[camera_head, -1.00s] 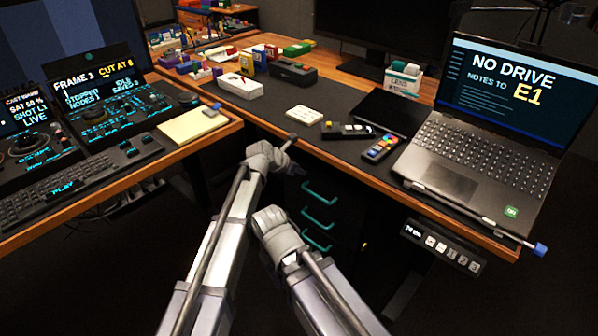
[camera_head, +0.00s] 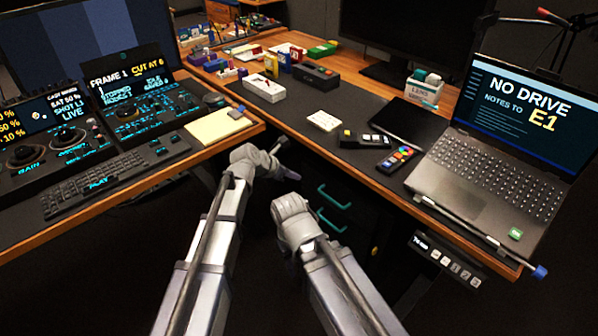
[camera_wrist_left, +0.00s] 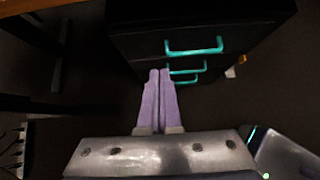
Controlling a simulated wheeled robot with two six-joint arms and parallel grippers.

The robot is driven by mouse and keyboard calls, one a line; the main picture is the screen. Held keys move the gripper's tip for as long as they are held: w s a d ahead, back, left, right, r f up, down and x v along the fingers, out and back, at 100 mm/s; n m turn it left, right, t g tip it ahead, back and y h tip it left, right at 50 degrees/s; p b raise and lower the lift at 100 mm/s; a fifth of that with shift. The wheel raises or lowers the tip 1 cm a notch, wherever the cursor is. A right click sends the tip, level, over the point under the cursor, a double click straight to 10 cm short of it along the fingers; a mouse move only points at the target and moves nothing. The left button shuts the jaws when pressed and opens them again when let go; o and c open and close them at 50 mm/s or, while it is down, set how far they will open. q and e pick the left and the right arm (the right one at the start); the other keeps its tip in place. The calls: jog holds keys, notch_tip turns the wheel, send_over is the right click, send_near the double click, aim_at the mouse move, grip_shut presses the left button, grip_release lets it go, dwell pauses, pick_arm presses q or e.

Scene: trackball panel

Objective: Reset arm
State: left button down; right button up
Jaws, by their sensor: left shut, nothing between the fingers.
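My left arm comes in from the lower left in the head view, and its gripper (camera_head: 288,174) hangs in front of the desk corner, above the dark floor gap. In the left wrist view, the two purple fingers (camera_wrist_left: 159,75) lie together, shut and empty. They point toward a dark drawer unit (camera_wrist_left: 195,30) with teal handles and appear clear of it. My right arm shows beside the left one in the head view, but its fingers are hidden. The trackball panel (camera_head: 65,140), with lit screens and dark balls, sits on the left desk, away from both arms.
A laptop (camera_head: 490,180) stands on the right desk, with a remote with coloured buttons (camera_head: 395,159) beside it. A yellow notepad (camera_head: 221,125) lies at the left desk's edge. Coloured blocks and boxes stand farther back. Desk edges flank the arms.

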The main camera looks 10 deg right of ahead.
pick_arm(q)
jog(key=shift+s+a, duration=0.15)
jog(key=shift+a, duration=0.1)
jog(key=s+a+f+m+g+y, duration=0.2)
jog(key=s+a+f+m+y, duration=0.15)
jog(key=s+a+m, duration=0.8)
jog(key=s+a+f+m+g+y, duration=0.2)
jog(key=s+a+f+m+y, duration=0.15)
jog(key=s+a+m, duration=0.8)
jog(key=s+d+r+m+p, duration=0.1)
jog(key=d+r+m+p, duration=0.1)
jog(key=r+p, duration=0.6)
jog(key=s+d+r+m+g+y+p, duration=0.1)
jog(key=d+r+m+p, duration=0.1)
jog(key=d+r+p, duration=0.3)
jog(key=s+d+r+m+p, duration=0.2)
jog(key=d+r+p, duration=0.1)
jog(key=r+p, duration=0.9)
jog(key=shift+d+r, duration=0.15)
jog(key=shift+r, duration=0.4)
